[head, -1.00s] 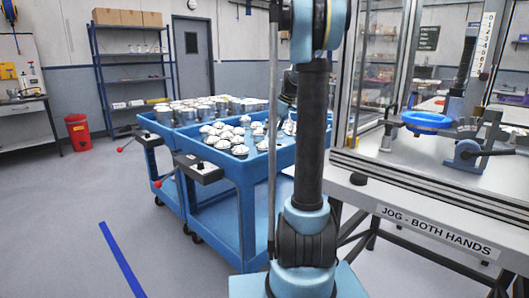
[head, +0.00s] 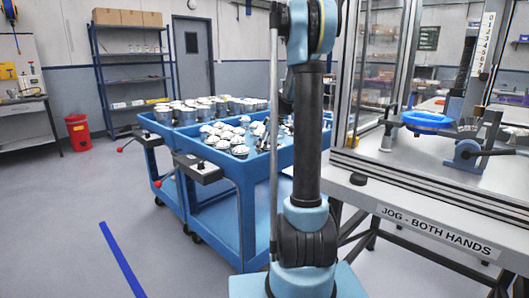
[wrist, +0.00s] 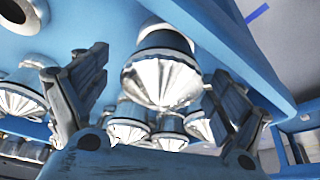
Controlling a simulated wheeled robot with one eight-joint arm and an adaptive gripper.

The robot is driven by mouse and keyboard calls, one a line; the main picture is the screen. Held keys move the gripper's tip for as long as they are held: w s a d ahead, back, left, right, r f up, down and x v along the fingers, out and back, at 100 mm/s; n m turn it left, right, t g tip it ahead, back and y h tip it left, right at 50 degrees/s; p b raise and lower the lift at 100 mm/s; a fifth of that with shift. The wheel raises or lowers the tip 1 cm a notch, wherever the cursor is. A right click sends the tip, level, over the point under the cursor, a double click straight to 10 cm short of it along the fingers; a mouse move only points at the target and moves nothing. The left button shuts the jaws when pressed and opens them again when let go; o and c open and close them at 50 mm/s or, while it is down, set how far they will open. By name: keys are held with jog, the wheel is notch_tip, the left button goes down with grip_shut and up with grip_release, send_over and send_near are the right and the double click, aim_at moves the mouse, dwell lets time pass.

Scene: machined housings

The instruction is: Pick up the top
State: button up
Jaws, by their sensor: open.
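Several silver tops with ribbed, cone-like faces (head: 222,134) stand on the front blue cart (head: 228,196) in the head view. In the wrist view, my gripper (wrist: 158,72) is open, with one finger on each side of the picture. One silver top (wrist: 162,72) shows large between the fingers, with no visible contact. More tops (wrist: 130,122) show beyond it, and another (wrist: 20,92) is at the left beside the left finger. In the head view my gripper is mostly hidden behind my own arm.
A second blue cart behind holds taller metal parts (head: 205,106). At the right is a framed machine table with a blue disc (head: 427,119) and a lever fixture (head: 475,152). A red bin (head: 78,132) stands at the left.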

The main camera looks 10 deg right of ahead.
jog(key=c, duration=1.3)
jog(key=shift+r, duration=0.1)
notch_tip(320, 180, up, 10)
jog(key=shift+f, duration=0.1)
